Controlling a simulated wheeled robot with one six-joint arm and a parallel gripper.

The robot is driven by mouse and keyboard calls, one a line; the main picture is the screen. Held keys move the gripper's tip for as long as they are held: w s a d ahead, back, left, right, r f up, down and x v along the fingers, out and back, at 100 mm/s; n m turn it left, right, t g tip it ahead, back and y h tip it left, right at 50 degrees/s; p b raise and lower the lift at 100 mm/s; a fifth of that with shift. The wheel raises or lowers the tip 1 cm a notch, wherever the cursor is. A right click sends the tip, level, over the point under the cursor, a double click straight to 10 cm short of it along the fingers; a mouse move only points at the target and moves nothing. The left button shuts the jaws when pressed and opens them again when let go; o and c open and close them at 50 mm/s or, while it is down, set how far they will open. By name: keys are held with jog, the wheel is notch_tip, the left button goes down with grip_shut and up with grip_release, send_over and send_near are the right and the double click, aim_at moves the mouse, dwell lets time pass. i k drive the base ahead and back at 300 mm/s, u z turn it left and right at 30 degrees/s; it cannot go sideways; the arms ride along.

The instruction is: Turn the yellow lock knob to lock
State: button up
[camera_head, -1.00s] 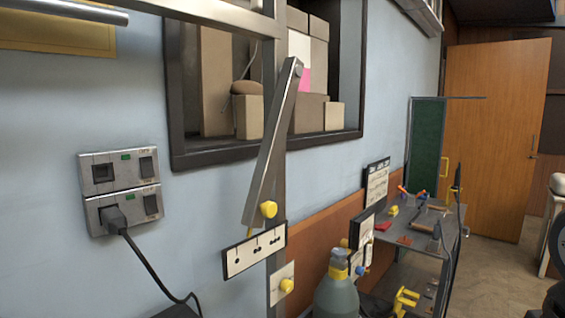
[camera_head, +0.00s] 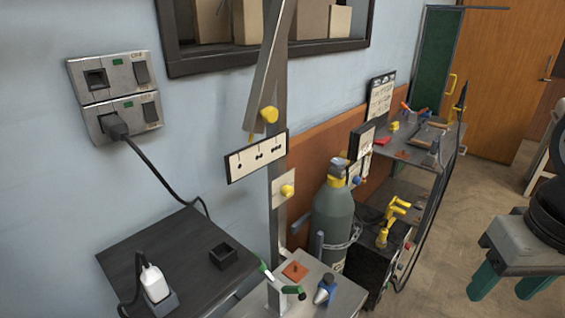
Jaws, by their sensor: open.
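Two yellow knobs show on the metal post (camera_head: 278,225), and I cannot tell for sure which one is the lock knob. The lower yellow knob (camera_head: 287,190) sits on a pale square plate (camera_head: 280,201) fixed to the post. The upper yellow knob (camera_head: 269,115) is at the lower end of a slanted metal bar (camera_head: 267,75). A white label plate (camera_head: 255,156) with black marks sits between them. My gripper is not in view.
A dark table (camera_head: 170,255) with a white plugged device (camera_head: 155,284) and a small black box (camera_head: 223,256) stands at lower left. A grey-green gas cylinder (camera_head: 335,218) stands right of the post. A small grey table (camera_head: 335,297) holds several small items. Open floor (camera_head: 455,215) lies at right.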

aim_at(287, 191)
jog(key=k, duration=1.25)
jog(key=z, duration=0.75)
jog(key=i, duration=0.6)
jog(key=z, duration=0.65)
jog(key=i, duration=0.65)
jog(key=u, duration=0.8)
jog(key=i, duration=0.65)
jog(key=u, duration=0.7)
